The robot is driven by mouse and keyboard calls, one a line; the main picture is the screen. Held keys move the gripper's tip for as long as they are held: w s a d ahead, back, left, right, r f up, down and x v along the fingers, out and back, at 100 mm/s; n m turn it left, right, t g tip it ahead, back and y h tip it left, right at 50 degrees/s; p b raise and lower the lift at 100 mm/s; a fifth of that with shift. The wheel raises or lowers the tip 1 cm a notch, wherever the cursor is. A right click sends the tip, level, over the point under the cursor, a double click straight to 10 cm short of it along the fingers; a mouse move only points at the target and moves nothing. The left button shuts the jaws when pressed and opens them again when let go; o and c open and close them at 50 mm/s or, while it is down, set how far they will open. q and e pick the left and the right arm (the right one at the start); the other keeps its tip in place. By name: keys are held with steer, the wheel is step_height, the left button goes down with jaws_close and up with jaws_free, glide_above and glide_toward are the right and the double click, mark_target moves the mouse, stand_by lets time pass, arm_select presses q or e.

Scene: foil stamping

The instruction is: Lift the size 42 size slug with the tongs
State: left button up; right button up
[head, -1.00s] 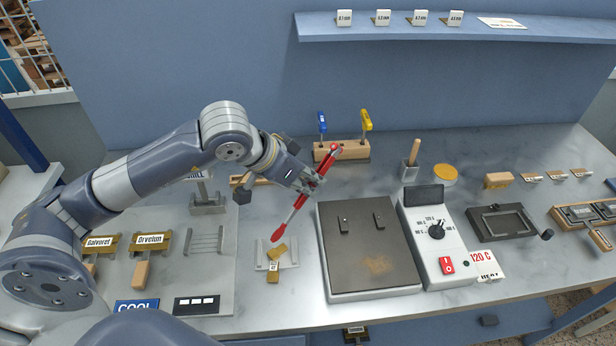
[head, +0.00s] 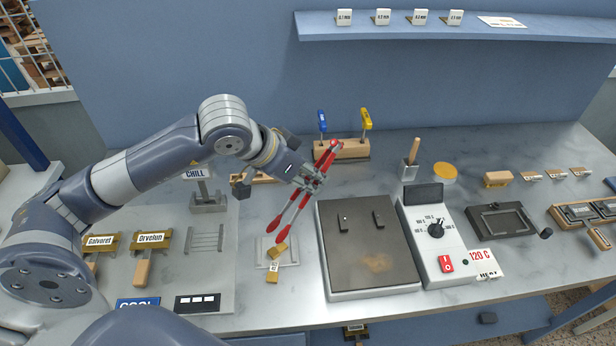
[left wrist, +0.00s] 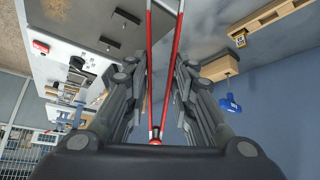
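My left gripper (head: 308,178) is shut around the red-and-steel tongs (head: 328,156) and holds them slanted above the bench. The tongs' two legs are spread, with red tips (head: 283,236) pointing down at the left. In the left wrist view the tongs (left wrist: 156,135) lie between my fingers (left wrist: 160,90), and their legs run out of the top edge. Just below the tips, a small brass slug (head: 272,276) with a pale label lies by another brass piece (head: 277,251) at a pale plate (head: 291,256). The label is too small to read surely. My right gripper is not in view.
A dark hot plate (head: 372,275) stands right of the slug, with a dial control box (head: 430,225) beyond it. A CHILL stand (head: 208,203) and wire rack (head: 206,238) are at the left. A wooden block (head: 350,150) with blue and yellow handles stands behind.

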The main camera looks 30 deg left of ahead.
arm_select(q)
step_height(320, 180, up, 9)
steer(key=p, duration=0.3)
steer(key=shift+p, duration=0.35)
